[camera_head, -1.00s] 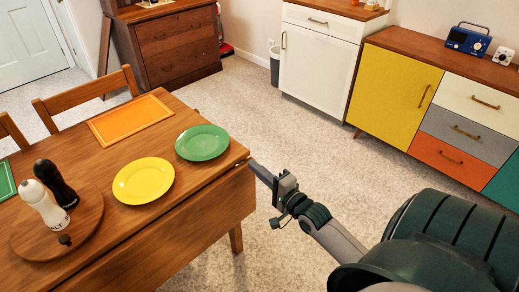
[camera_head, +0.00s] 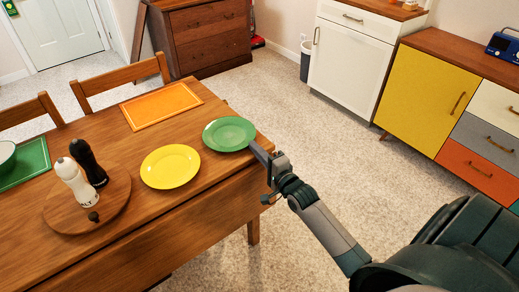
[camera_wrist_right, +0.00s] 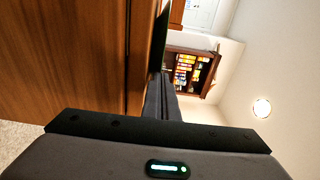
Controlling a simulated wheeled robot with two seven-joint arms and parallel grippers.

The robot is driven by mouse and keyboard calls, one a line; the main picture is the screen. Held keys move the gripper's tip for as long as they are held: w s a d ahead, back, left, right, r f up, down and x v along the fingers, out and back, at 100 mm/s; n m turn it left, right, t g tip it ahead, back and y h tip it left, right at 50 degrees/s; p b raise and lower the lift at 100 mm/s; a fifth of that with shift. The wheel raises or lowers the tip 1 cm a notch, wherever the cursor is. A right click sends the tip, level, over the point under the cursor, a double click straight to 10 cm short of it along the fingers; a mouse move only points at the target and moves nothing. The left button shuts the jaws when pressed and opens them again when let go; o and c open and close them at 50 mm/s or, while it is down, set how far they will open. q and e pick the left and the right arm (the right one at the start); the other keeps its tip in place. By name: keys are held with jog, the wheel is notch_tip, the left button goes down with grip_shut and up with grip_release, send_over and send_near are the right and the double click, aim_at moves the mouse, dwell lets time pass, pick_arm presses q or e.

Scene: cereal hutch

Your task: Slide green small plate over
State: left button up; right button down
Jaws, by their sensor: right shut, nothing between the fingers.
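The green small plate (camera_head: 229,134) lies on the wooden table (camera_head: 215,178) near its right end, in the head view. My right gripper (camera_head: 256,150) is shut and empty, with its fingertips at the plate's right rim by the table's edge. I cannot tell for sure whether they touch. In the right wrist view the shut fingers (camera_wrist_right: 160,98) point along the table side (camera_wrist_right: 60,60), and a dark green edge (camera_wrist_right: 160,38), likely the plate, shows by the tips. A yellow plate (camera_head: 171,166) lies left of the green one. My left gripper is not in view.
An orange placemat (camera_head: 161,105) lies behind the plates. A round wooden board (camera_head: 115,200) with a white salt mill (camera_head: 75,183) and a black mill (camera_head: 88,162) stands at the left. A green placemat (camera_head: 28,165) is at the far left. Open floor lies right of the table.

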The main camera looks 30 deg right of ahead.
aim_at(238, 149)
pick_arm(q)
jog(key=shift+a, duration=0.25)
pick_arm(e)
jog(key=shift+w+a, duration=0.1)
jog(key=shift+a, duration=0.05)
jog(key=w+a+p, duration=0.1)
jog(key=w+a, duration=0.4)
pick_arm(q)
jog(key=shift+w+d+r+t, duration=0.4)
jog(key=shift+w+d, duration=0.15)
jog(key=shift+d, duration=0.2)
pick_arm(e)
jog(key=shift+s+d, duration=0.1)
